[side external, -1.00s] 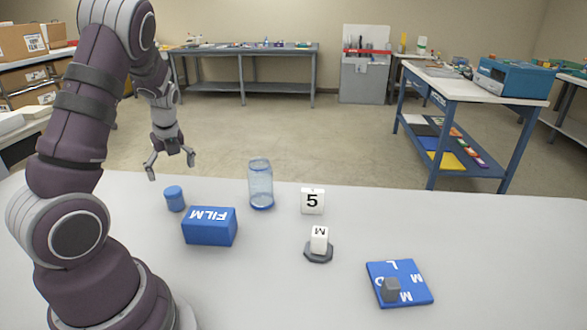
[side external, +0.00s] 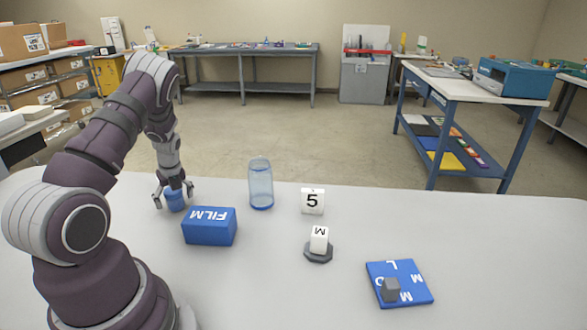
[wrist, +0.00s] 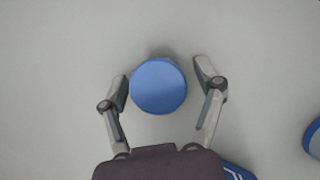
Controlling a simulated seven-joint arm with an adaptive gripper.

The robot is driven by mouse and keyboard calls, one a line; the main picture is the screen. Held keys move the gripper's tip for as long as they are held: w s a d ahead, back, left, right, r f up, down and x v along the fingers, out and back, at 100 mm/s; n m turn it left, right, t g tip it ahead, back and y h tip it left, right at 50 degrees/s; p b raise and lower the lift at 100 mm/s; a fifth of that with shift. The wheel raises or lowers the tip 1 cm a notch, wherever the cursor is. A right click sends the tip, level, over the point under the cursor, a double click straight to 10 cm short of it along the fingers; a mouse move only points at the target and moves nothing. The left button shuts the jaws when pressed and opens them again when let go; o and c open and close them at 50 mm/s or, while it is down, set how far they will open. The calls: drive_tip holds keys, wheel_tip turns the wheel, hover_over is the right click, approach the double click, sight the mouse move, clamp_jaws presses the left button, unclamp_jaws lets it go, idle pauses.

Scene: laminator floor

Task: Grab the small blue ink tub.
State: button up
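The small blue ink tub (side external: 175,201) stands upright on the table at the left, behind the blue FILM box. In the wrist view its round blue top (wrist: 158,86) lies between my fingers. My gripper (side external: 174,200) is lowered over the tub with one finger on each side. In the wrist view my gripper (wrist: 163,84) is open. The left finger is very close to the tub, and I cannot tell whether it touches; a gap shows between the tub and the right finger.
The blue FILM box (side external: 209,226) is close in front of the tub. A clear blue jar (side external: 261,186) stands to the right. Farther right are a "5" block (side external: 312,201), a white M piece (side external: 319,240) on a dark base and a blue lettered tile (side external: 410,276).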

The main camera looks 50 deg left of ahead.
drive_tip(key=c, duration=0.9)
